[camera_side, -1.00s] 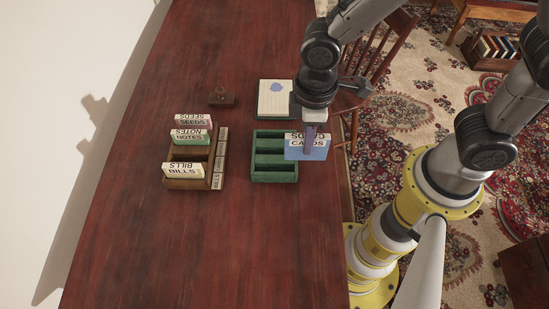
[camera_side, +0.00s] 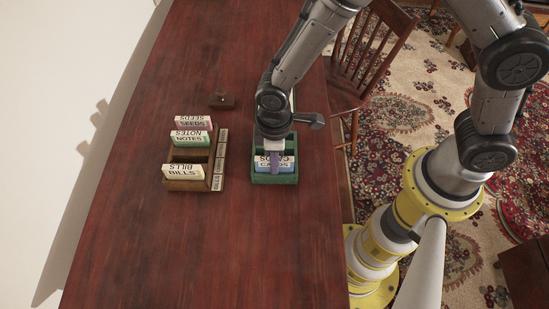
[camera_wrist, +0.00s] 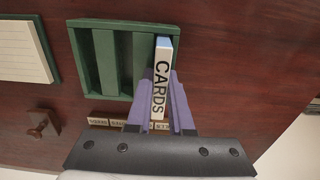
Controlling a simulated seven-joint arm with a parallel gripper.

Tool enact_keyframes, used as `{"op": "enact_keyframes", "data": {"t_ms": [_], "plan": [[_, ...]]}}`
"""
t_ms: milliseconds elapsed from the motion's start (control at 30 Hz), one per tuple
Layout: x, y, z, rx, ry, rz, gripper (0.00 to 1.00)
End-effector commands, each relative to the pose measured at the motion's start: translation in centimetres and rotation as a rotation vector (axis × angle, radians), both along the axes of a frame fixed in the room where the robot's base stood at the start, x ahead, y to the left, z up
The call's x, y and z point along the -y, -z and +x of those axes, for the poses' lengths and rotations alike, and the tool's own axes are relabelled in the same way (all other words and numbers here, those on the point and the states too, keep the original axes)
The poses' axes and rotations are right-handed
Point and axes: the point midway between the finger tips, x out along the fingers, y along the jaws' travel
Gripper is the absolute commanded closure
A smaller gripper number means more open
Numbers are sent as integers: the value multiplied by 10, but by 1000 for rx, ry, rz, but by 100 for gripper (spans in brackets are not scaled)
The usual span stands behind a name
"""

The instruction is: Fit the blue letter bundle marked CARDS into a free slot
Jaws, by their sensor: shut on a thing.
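The blue bundle marked CARDS (camera_side: 273,169), with a white top edge, is held upright between my gripper's purple fingers (camera_side: 274,162). In the side view it stands at the front slot of the green rack (camera_side: 275,180), its lower part hidden behind the front wall. In the wrist view the bundle (camera_wrist: 161,70) lines up with the rack's right-end slot, and the fingers (camera_wrist: 160,100) press on both its sides. Whether it touches the slot floor cannot be seen. The other slots of the green rack (camera_wrist: 123,26) look empty in the wrist view.
A brown rack (camera_side: 187,185) to the left holds the SEEDS (camera_side: 193,122), NOTES (camera_side: 190,138) and BILLS (camera_side: 183,171) bundles, with a gap before BILLS. A small brown stamp-like block (camera_side: 222,101) and a cream pad (camera_wrist: 22,50) lie nearby. The front tabletop is clear.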

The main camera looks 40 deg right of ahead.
Motion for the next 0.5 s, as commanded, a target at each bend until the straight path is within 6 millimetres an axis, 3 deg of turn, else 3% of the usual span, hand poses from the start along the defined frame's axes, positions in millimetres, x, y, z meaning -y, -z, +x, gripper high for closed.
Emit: {"op": "enact_keyframes", "data": {"t_ms": [267, 300, 433, 500], "plan": [[0, 3, 0, 0, 0, 0, 100], [0, 3, 0, 0, 0, 0, 73], [0, 3, 0, 0, 0, 0, 51], [0, 3, 0, 0, 0, 0, 51]]}}
